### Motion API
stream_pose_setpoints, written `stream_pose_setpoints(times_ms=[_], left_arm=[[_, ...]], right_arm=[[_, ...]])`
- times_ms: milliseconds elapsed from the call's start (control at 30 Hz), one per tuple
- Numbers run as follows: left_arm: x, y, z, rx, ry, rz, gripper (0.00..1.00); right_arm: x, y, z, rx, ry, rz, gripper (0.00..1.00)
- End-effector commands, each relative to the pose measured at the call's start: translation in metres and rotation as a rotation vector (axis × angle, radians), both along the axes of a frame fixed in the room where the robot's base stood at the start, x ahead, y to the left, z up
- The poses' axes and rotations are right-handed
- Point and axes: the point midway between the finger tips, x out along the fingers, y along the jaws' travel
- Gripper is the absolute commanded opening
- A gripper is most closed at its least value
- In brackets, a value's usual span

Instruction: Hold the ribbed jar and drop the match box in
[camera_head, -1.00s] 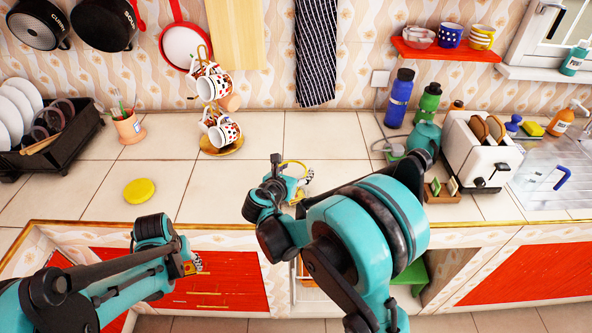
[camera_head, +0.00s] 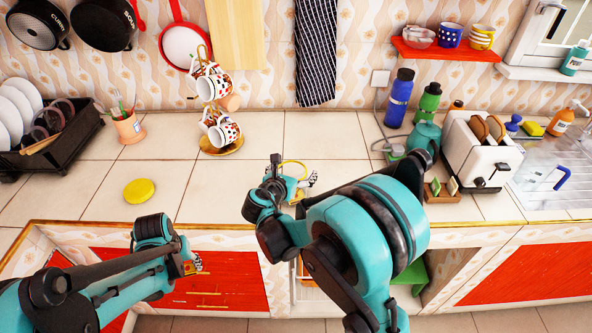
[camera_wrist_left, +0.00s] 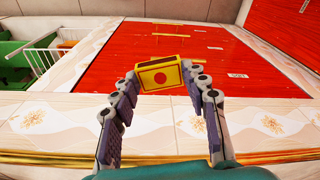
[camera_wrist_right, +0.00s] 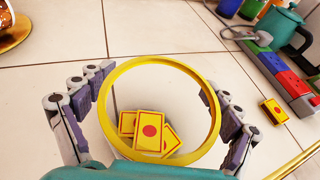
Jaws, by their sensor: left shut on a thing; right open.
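The jar (camera_wrist_right: 122,72) has a yellow rim and stands on the counter, with three yellow match boxes (camera_wrist_right: 150,130) with red dots visible inside. Its rim also shows in the head view (camera_head: 301,164), mostly hidden by my right arm. My right gripper (camera_wrist_right: 152,92) is open, with its fingers on either side of the jar; whether they touch it I cannot tell. My left gripper (camera_wrist_left: 160,80) is shut on another match box (camera_wrist_left: 158,77), held low in front of the counter's front edge. In the head view my left gripper (camera_head: 193,264) is partly hidden by its wrist.
A yellow lid (camera_head: 139,190) lies on the counter at left. A mug tree (camera_head: 222,150) stands behind. The counter between lid and jar is clear.

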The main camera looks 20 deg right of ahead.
Motion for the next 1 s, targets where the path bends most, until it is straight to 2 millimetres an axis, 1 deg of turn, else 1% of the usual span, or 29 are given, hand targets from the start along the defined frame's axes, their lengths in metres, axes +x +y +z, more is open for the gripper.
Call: stream_pose_setpoints(times_ms=[67, 167, 400, 600, 767, 1000], left_arm=[[0.000, 0.000, 0.000, 0.000, 0.000, 0.000, 0.33], [0.000, 0.000, 0.000, 0.000, 0.000, 0.000, 0.33], [0.000, 0.000, 0.000, 0.000, 0.000, 0.000, 0.33], [0.000, 0.000, 0.000, 0.000, 0.000, 0.000, 0.33], [0.000, 0.000, 0.000, 0.000, 0.000, 0.000, 0.33], [0.000, 0.000, 0.000, 0.000, 0.000, 0.000, 0.33]], right_arm=[[-0.003, 0.003, 0.002, 0.000, 0.000, 0.001, 0.90], [-0.012, 0.011, 0.007, 0.000, 0.000, 0.003, 0.90], [-0.050, 0.041, 0.027, -0.001, 0.001, 0.006, 0.90], [-0.075, 0.061, 0.040, 0.000, 0.001, 0.004, 0.90], [-0.085, 0.068, 0.045, 0.000, 0.000, 0.001, 0.90], [-0.087, 0.069, 0.046, 0.000, 0.000, 0.000, 0.90]])
